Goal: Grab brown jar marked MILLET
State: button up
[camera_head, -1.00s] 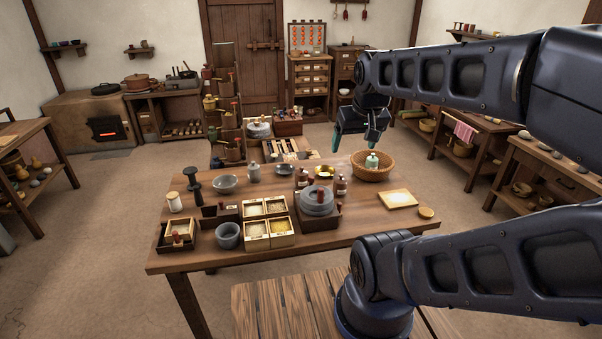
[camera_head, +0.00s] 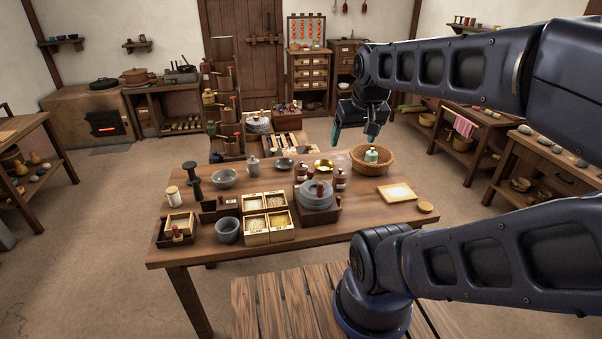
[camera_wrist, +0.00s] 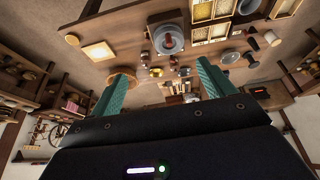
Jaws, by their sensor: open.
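Small brown jars with pale labels stand together near the middle of the table, behind the grey quern. One brown jar (camera_head: 301,174) is at the left of the group and another brown jar (camera_head: 340,180) at the right. The lettering is too small to read, so I cannot tell which is marked MILLET. My gripper (camera_head: 354,134) is open and empty, above and behind the table's back right, apart from the jars. In the wrist view my gripper (camera_wrist: 162,80) has its teal fingers spread wide, with small jars in the distance between them.
A wicker basket (camera_head: 356,166) holding a pale green-lidded jar stands right of the brown jars. The round grey quern (camera_head: 317,197) sits in front of them. Grain boxes (camera_head: 283,235) and bowls fill the table's left half. The front right of the table is mostly clear.

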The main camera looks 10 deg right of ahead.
jog(key=shift+o, duration=0.5)
jog(key=n+g+h, duration=0.2)
jog(key=n+h, duration=0.1)
jog(key=n, duration=2.4)
send_over(300, 167)
jog(key=s+a, duration=0.2)
notch_tip(300, 167, down, 32)
jog(key=shift+t, duration=0.3)
jog(key=x, duration=1)
jog(key=shift+f, duration=0.25)
jog(key=shift+c, duration=0.3)
